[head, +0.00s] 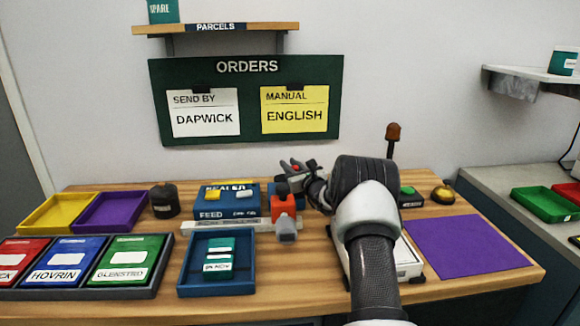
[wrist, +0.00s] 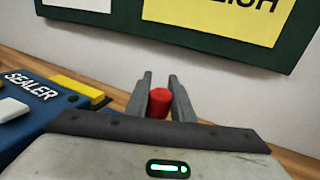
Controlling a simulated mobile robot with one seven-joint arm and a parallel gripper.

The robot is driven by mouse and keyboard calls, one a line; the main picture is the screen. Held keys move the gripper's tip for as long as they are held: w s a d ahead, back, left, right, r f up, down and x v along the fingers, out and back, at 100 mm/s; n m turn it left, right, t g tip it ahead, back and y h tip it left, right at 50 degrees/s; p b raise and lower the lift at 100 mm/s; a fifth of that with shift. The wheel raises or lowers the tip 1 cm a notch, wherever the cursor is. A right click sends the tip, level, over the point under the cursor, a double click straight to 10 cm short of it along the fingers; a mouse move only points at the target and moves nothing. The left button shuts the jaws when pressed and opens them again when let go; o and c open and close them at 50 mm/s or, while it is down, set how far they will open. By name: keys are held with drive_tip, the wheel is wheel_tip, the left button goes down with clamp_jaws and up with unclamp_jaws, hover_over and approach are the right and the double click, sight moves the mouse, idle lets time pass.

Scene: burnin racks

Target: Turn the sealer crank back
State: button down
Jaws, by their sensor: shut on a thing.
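The sealer (head: 235,200) is a blue box with a FEED label, a yellow block and a white block on top. It also shows at the left of the wrist view (wrist: 22,100). My gripper (head: 292,165) is over the back right of the sealer. In the wrist view its fingers (wrist: 161,88) stand on either side of a red knob (wrist: 158,104), shut on it; I take this knob for the crank handle. The crank arm below the knob is hidden by my gripper body.
A red and grey device (head: 284,208) stands right of the sealer. In front is a blue tray (head: 184,270) with a green packet. A dark round pot (head: 164,200) stands to the left. A purple mat (head: 465,247) lies at the right. The orders board (head: 245,140) hangs behind.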

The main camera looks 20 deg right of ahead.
drive_tip(key=shift+w+a+f+n+g+y, duration=0.1)
drive_tip(key=shift+w+a+n+g+y, duration=0.2)
drive_tip(key=shift+n+y, duration=0.5)
drive_tip(key=shift+w+a+r+n+g+y, duration=0.15)
drive_tip(key=shift+a+n+y, duration=0.3)
drive_tip(key=shift+y, duration=0.6)
drive_tip(key=shift+w+a+f+n+g+y, duration=0.15)
drive_tip(key=shift+a+n+g+y, duration=0.15)
drive_tip(key=shift+n+y, duration=0.5)
drive_tip(key=shift+a+n+g+y+b, duration=0.4)
drive_tip(key=shift+n+y+b, duration=0.1)
drive_tip(key=shift+y, duration=0.3)
drive_tip(key=shift+a+n+g+y+b, duration=0.3)
drive_tip(key=shift+y+b, duration=0.2)
drive_tip(key=shift+y, duration=0.25)
drive_tip(key=shift+a+n, duration=0.2)
drive_tip(key=shift+n, duration=0.05)
drive_tip(key=shift+a+g+y, duration=0.1)
drive_tip(key=shift+g+y, duration=0.15)
drive_tip(key=shift+y, duration=0.25)
drive_tip(key=c, duration=1.5)
unclamp_jaws()
drive_tip(key=shift+c, duration=0.2)
drive_tip(key=shift+r, duration=0.2)
wheel_tip(320, 180, up, 10)
drive_tip(key=p, duration=0.2)
